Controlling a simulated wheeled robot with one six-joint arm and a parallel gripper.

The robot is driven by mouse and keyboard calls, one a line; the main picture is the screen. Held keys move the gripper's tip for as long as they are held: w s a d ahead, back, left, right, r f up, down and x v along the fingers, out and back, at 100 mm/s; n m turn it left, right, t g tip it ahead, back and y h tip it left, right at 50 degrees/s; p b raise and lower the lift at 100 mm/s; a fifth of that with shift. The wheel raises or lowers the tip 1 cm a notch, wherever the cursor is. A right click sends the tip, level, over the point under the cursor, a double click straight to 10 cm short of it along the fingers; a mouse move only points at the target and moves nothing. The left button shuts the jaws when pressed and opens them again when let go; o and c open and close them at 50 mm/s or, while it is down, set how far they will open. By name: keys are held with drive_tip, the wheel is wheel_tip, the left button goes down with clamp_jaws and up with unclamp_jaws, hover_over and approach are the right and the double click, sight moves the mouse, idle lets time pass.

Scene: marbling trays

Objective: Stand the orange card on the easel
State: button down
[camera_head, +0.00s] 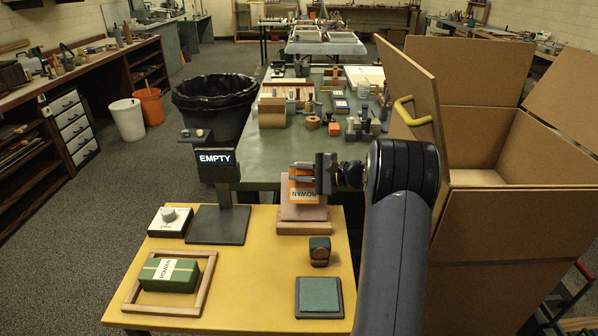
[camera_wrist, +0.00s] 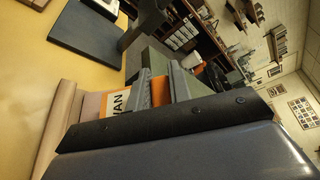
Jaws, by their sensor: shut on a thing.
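The orange card (camera_head: 302,190) has a white label with the name ROWAN, which looks upside down in the head view. My gripper (camera_head: 303,180) is shut on the card from the right, near its upper part. The card is in front of the pinkish back of the wooden easel (camera_head: 304,228), above its base ledge. I cannot tell whether its lower edge touches the ledge. In the wrist view, the card (camera_wrist: 117,103) shows beside my gripper fingers (camera_wrist: 165,90), with the easel (camera_wrist: 60,125) at the left. The fingers hide part of the card.
The yellow tabletop (camera_head: 255,285) holds a black stand with an EMPTY sign (camera_head: 215,158), a dial box (camera_head: 170,221), a green box (camera_head: 168,275) in a wooden frame (camera_head: 130,297), a stamp (camera_head: 319,251) and a green pad (camera_head: 319,296). A large open carton (camera_head: 500,240) stands right.

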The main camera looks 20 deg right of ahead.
drive_tip(key=shift+s+a+f+b, duration=0.1)
drive_tip(key=shift+s+f+b, duration=0.1)
drive_tip(key=shift+f+b, duration=0.65)
drive_tip(key=shift+s+a+f+b, duration=0.15)
drive_tip(key=shift+f+b, duration=0.45)
drive_tip(key=shift+f, duration=0.4)
drive_tip(key=shift+s+a+f+b, duration=0.1)
drive_tip(key=shift+s+f+b, duration=0.15)
drive_tip(key=shift+f+b, duration=0.3)
drive_tip(key=shift+s+f+b, duration=0.25)
drive_tip(key=shift+f+b, duration=0.2)
drive_tip(key=shift+f, duration=0.05)
drive_tip(key=c, duration=1.2)
unclamp_jaws()
wheel_tip(320, 180, up, 10)
drive_tip(key=p, duration=0.1)
drive_tip(key=shift+p, duration=0.3)
drive_tip(key=shift+f, duration=0.1)
